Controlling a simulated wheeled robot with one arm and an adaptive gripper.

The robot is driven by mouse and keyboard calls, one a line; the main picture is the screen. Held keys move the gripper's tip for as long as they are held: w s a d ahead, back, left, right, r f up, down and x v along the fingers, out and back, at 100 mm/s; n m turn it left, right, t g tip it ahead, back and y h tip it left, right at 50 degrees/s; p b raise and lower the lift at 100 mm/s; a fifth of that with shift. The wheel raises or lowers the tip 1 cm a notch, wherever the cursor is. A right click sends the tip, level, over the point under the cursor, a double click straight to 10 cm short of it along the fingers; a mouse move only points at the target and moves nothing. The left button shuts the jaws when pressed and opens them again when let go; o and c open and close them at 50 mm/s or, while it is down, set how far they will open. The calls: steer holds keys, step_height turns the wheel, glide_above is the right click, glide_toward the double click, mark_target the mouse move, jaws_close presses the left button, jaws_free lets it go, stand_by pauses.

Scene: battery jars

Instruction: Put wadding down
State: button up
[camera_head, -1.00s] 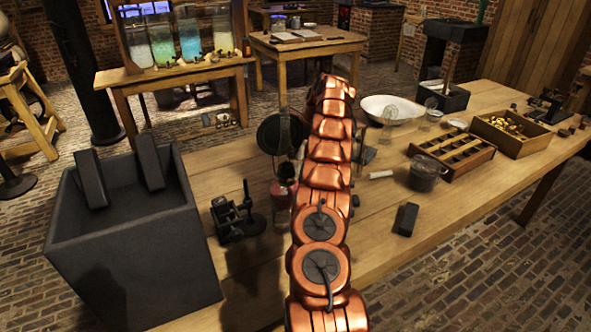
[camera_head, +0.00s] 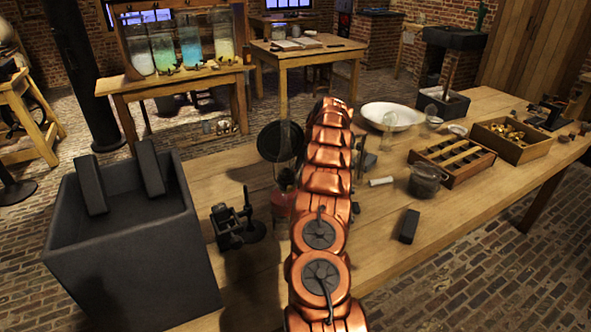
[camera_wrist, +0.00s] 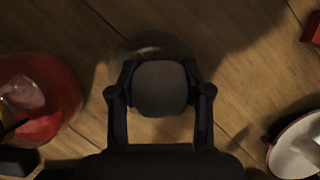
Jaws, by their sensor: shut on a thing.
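In the wrist view, my gripper (camera_wrist: 160,90) is shut on a grey, rounded block (camera_wrist: 160,86), which I take to be the wadding. It sits between the two dark fingers, above the wooden table (camera_wrist: 85,130). A faint, clear round outline, perhaps glass, shows around and behind it; I cannot tell whether they touch. In the head view, my copper arm hides the held piece and most of the gripper.
A lamp with a red base (camera_head: 283,192) stands left of my arm; a red round thing (camera_wrist: 45,98) shows left in the wrist view. A white basin (camera_head: 392,115), wooden tray (camera_head: 452,160) and glass jar (camera_head: 426,180) stand right. A dark bin (camera_head: 125,270) stands left.

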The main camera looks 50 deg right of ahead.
steer(key=shift+f, duration=0.1)
steer(key=o, duration=1.2)
steer(key=p+v, duration=0.2)
steer(key=v, duration=1)
steer(key=shift+r, duration=0.25)
